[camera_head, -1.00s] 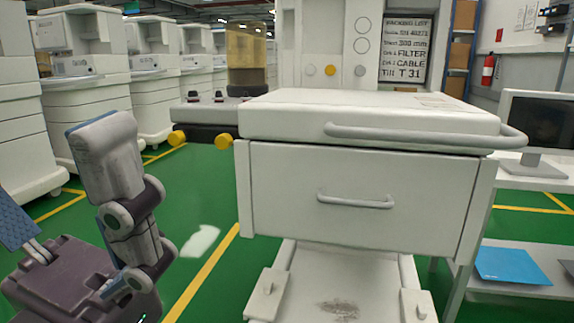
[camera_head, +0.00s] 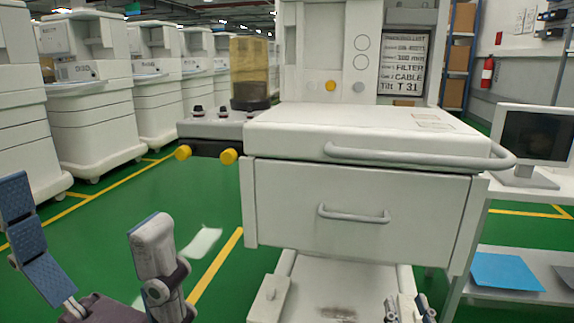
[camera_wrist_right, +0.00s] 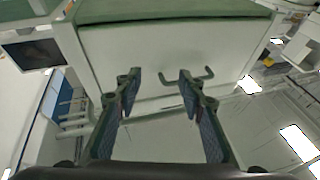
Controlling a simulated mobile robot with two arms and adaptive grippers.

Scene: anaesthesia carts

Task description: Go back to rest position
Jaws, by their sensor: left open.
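My left gripper (camera_head: 83,208) is at the lower left of the head view, its two fingers spread wide with nothing between them, over the green floor. My right gripper (camera_head: 408,305) shows only as fingertips at the bottom edge, in front of the cart's lower part. In the right wrist view the right gripper (camera_wrist_right: 160,82) has its fingers apart and empty, facing the cart's white drawer front. The white anaesthesia cart (camera_head: 350,215) stands ahead, its drawer closed; the drawer handle (camera_head: 353,215) is apart from both grippers in the head view.
A side shelf with yellow knobs (camera_head: 228,156) juts from the cart's left. A monitor (camera_head: 535,140) stands on a table at right, with a blue sheet (camera_head: 507,272) on the shelf below. More carts (camera_head: 95,120) line the left. Green floor is open between them.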

